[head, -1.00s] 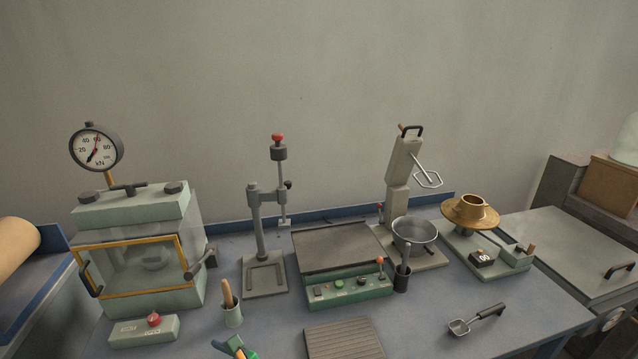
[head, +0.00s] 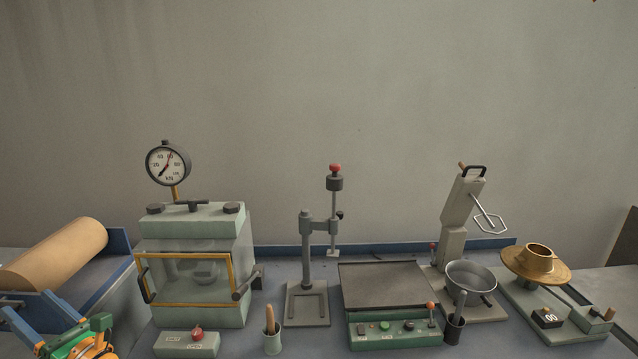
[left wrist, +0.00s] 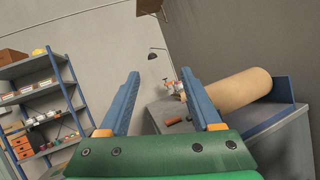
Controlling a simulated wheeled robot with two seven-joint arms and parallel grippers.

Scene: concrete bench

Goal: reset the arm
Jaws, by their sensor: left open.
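My left gripper (head: 28,303) is in the lower left corner of the head view, in front of the tan roll at the bench's left end. Its blue fingers are apart with nothing between them. In the left wrist view the open fingers (left wrist: 160,78) point at the wall, with the tan roll (left wrist: 232,90) beyond the right finger. My right gripper is not in view.
The tan roll (head: 55,253) lies left. Shelves (left wrist: 40,95) show in the wrist view.

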